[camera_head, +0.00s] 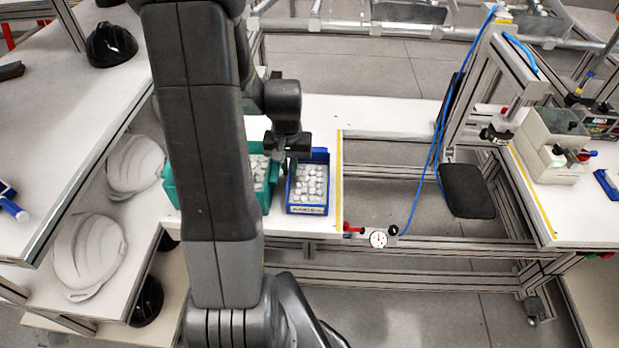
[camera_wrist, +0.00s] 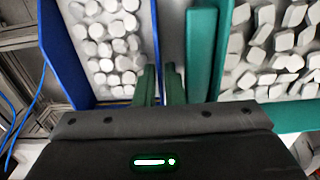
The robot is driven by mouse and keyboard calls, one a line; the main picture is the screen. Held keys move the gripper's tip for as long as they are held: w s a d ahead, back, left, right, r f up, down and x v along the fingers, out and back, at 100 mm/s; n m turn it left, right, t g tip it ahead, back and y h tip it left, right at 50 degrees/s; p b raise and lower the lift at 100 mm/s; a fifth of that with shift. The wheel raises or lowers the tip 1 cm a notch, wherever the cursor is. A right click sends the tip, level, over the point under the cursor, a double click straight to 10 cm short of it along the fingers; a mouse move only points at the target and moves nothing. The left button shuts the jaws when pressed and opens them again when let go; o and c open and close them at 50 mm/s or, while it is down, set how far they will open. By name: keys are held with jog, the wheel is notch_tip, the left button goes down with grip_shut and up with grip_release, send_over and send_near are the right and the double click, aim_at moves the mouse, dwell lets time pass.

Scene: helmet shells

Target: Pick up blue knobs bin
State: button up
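The blue knobs bin (camera_head: 307,210) stands on the white table, left of the yellow line, filled with pale knobs. My gripper (camera_head: 291,163) is at its left wall. In the wrist view, the blue bin (camera_wrist: 62,50) fills the upper left. The two dark green fingers of my gripper (camera_wrist: 161,84) stand close together, one on each side of the bin's wall, and appear shut on it. The bin looks level and I see no clear lift off the table. The lower fingertips are hard to make out.
A teal bin (camera_head: 263,200) of pale parts stands close beside the blue bin; its wall (camera_wrist: 201,50) is near my right finger in the wrist view. Pale helmet shells (camera_head: 88,252) lie on the left shelf. Right of the yellow line (camera_head: 339,180) is an open frame with a gauge (camera_head: 378,239).

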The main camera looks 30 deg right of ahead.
jog(key=shift+f, duration=1)
grip_shut()
